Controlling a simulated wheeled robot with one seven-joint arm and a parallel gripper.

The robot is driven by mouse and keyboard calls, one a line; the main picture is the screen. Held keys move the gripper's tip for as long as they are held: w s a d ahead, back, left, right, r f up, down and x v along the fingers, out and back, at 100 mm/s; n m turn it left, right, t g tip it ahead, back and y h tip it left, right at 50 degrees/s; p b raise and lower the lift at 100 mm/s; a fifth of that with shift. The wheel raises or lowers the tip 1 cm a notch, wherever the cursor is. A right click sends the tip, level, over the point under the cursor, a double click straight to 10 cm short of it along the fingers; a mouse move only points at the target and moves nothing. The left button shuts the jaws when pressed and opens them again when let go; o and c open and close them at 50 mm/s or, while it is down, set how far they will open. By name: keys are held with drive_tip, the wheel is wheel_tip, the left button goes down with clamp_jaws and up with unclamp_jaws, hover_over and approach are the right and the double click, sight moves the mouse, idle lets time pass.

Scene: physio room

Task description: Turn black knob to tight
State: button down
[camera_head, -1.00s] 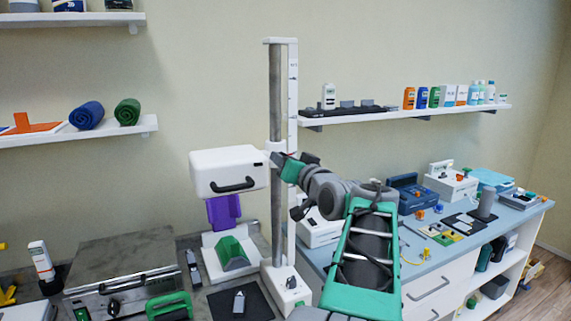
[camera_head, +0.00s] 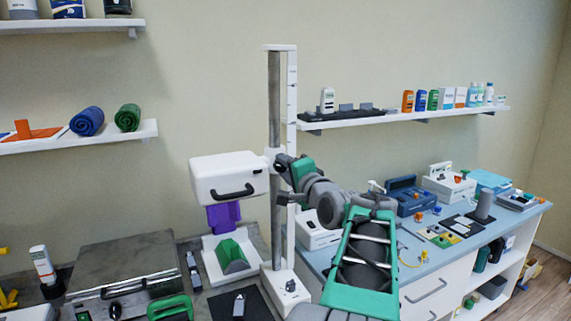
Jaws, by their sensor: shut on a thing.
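A white box-shaped head (camera_head: 229,178) with a black handle is mounted on a tall grey column (camera_head: 275,105) with a white scale strip. My gripper (camera_head: 280,161) is at the column, at the right side of the head's mount. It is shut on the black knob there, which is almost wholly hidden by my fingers. Any tight or loose marking is too small to see. A purple block (camera_head: 223,216) is under the head, above a green V-shaped cradle (camera_head: 232,257) on the white base.
Another small dark knob (camera_head: 291,286) is on the column's foot. A grey metal-topped unit (camera_head: 125,265) stands to the left. The blue-topped bench (camera_head: 425,268) at right carries several devices. A wall shelf (camera_head: 400,117) with bottles runs behind my arm.

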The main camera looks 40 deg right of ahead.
drive_tip(key=shift+f+m+p, duration=0.1)
drive_tip(key=shift+m+p, duration=5.05)
drive_tip(key=shift+m, duration=1.25)
drive_tip(key=shift+f, duration=0.1)
drive_tip(key=c, duration=0.9)
unclamp_jaws()
drive_tip(key=shift+c, duration=0.2)
drive_tip(key=b+v, duration=0.2)
drive_tip(key=v, duration=0.6)
